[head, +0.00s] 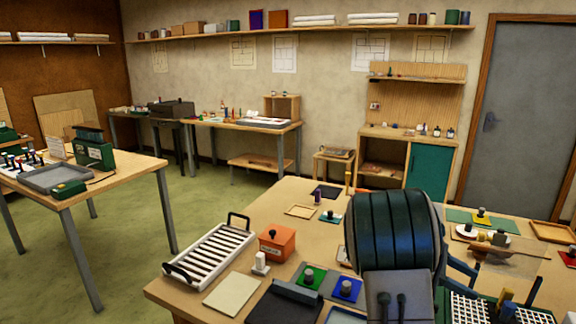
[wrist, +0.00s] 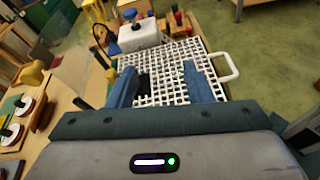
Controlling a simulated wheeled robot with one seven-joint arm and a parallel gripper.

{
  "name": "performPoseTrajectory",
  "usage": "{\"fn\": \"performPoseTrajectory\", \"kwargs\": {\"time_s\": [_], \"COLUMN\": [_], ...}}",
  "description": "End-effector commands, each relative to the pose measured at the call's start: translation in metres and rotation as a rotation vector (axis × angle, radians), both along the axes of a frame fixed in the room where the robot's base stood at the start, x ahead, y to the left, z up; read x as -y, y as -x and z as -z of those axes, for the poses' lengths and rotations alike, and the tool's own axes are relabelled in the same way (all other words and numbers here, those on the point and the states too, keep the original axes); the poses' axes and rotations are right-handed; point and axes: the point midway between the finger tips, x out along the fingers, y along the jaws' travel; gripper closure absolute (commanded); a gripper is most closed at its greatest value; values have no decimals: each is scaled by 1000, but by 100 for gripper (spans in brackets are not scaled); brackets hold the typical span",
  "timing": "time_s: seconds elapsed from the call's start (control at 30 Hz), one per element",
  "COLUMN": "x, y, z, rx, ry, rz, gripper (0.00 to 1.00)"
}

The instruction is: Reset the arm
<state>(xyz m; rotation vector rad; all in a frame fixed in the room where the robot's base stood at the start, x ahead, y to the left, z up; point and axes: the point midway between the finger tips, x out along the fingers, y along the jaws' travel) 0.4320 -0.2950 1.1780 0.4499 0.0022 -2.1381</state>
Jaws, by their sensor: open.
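My gripper (wrist: 166,85) is open in the wrist view, its two blue fingers apart with nothing held between them. A white grid tray (wrist: 178,68) with a white handle lies beyond and below the fingers; it also shows at the lower right of the head view (head: 478,308). A small dark patch shows on the grid near the left finger, and I cannot tell what it is. In the head view my dark green arm covers part of the bench, and my gripper is mostly hidden behind it.
On the bench (head: 160,291) are a white slatted rack (head: 209,254), an orange box (head: 277,243), a green tile (head: 308,277) and a blue tile (head: 346,290) with knobs. A clear sheet (head: 505,258) lies at right. Green floor (head: 205,217) is free between the benches.

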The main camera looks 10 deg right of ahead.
Motion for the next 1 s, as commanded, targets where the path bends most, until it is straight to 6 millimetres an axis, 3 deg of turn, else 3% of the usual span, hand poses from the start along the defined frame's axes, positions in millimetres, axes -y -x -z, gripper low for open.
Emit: {"fn": "performPoseTrajectory", "kwargs": {"time_s": [0.27, 0.8, 1.0], "x": [-53, -214, -265], "y": [33, 100, 126], "z": [11, 16, 15], "rx": [339, 1046, 1243], "ry": [-202, -634, -765], "rz": [71, 354, 489], "gripper": [54, 54, 54]}}
